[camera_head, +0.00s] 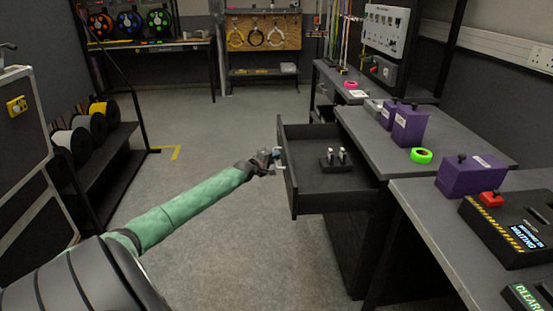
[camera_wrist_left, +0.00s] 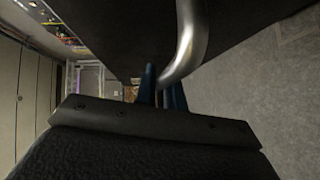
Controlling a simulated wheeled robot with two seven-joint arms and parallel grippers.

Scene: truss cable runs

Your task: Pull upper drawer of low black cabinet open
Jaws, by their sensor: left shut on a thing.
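The low black cabinet (camera_head: 345,240) stands under the grey workbench in the head view. Its upper drawer (camera_head: 330,190) is pulled well out, and inside it sits a small dark holder (camera_head: 335,163) with silvery pieces. My left gripper (camera_head: 277,158) is at the drawer's front panel, shut on the metal handle. In the left wrist view the curved silver handle (camera_wrist_left: 187,42) passes down between the blue fingertips (camera_wrist_left: 163,92), in front of the dark drawer front (camera_wrist_left: 110,30). My right gripper is not in view.
The workbench (camera_head: 375,145) above the drawer carries purple boxes (camera_head: 409,126) and a green tape roll (camera_head: 421,155). A rack of cable spools (camera_head: 85,130) stands at left. The floor (camera_head: 200,120) between is clear.

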